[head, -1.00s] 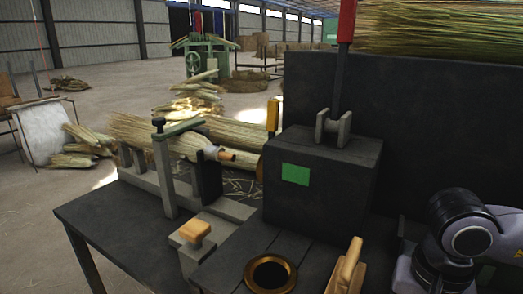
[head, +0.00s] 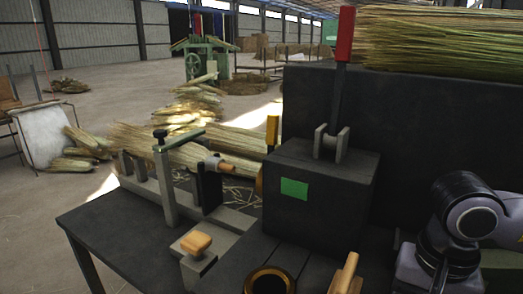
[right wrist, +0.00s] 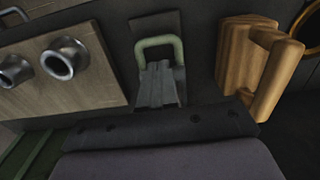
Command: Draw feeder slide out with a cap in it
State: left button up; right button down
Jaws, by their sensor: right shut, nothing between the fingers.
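In the right wrist view a pale green loop handle (right wrist: 160,45) stands on a dark plate; it may be the feeder slide's pull, but I cannot tell. My right gripper (right wrist: 160,85) is shut and empty, its fingertips just below the loop in the picture. I cannot tell whether they touch it. Two hollow metal cylinders (right wrist: 65,58), perhaps caps, sit on a light board at the left. I see no cap in a slide. In the head view my right gripper is out of frame, with only my right arm at the right edge. My left gripper is not in view.
A wooden handle (right wrist: 252,62) stands close right of my right gripper; it also shows in the head view (head: 345,275). Nearby are a brass ring (head: 270,281), a wooden knob (head: 197,243) and a dark housing with a red-gripped lever (head: 345,38). Straw lies behind.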

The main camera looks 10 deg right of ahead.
notch_tip(320, 180, up, 3)
jog(key=shift+f+p, duration=0.1)
jog(key=shift+p, duration=0.6)
